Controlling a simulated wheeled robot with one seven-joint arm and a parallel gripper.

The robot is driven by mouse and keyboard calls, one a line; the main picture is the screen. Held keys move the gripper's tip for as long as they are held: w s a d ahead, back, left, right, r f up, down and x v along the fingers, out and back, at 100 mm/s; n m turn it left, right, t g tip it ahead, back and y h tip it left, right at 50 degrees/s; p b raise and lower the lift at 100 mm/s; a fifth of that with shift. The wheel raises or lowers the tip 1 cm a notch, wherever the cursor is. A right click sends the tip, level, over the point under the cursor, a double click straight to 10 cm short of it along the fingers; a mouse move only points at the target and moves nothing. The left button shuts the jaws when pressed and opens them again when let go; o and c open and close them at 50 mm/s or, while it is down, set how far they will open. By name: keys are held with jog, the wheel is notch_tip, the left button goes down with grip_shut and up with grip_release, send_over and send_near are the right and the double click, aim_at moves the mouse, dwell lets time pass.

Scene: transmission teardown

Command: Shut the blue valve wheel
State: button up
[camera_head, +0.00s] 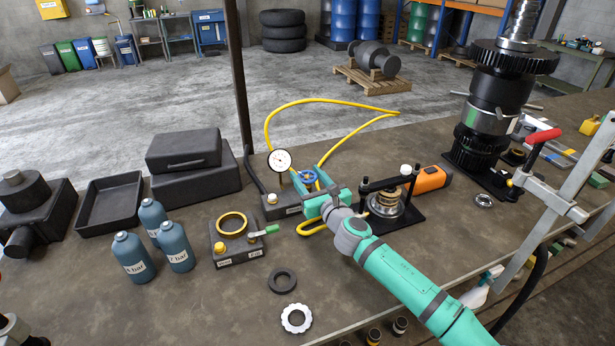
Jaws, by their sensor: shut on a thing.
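The blue valve wheel (308,176) sits on top of a dark block (283,205) with a round white dial gauge (279,160) on a stem beside it. My gripper (310,190), at the end of my green arm, reaches in from the lower right and is shut on the blue wheel. The gripper covers the wheel's near side, so the exact finger contact is hidden. A yellow hose loops behind the wheel and passes near the block.
A spring press fixture (389,199) and an orange tool (429,179) stand right of my gripper. A block with a brass ring and green lever (240,240) is at left, near several blue bottles (133,257). Loose rings (296,318) lie in front.

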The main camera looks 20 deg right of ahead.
jog(key=shift+a+m+h, duration=0.1)
jog(key=shift+m+h, duration=0.3)
jog(key=shift+h, duration=0.2)
jog(key=m+h, duration=0.2)
jog(key=h, duration=0.1)
jog(key=m+h, duration=0.2)
jog(key=h, duration=0.1)
jog(key=shift+a+g, duration=0.1)
jog(key=shift+g, duration=0.3)
jog(key=shift+m+g+h, duration=1)
jog(key=shift+m+h, duration=0.4)
jog(key=shift+h, duration=0.7)
jog(key=o, duration=1.1)
jog(key=shift+c, duration=0.2)
jog(key=shift+s, duration=0.1)
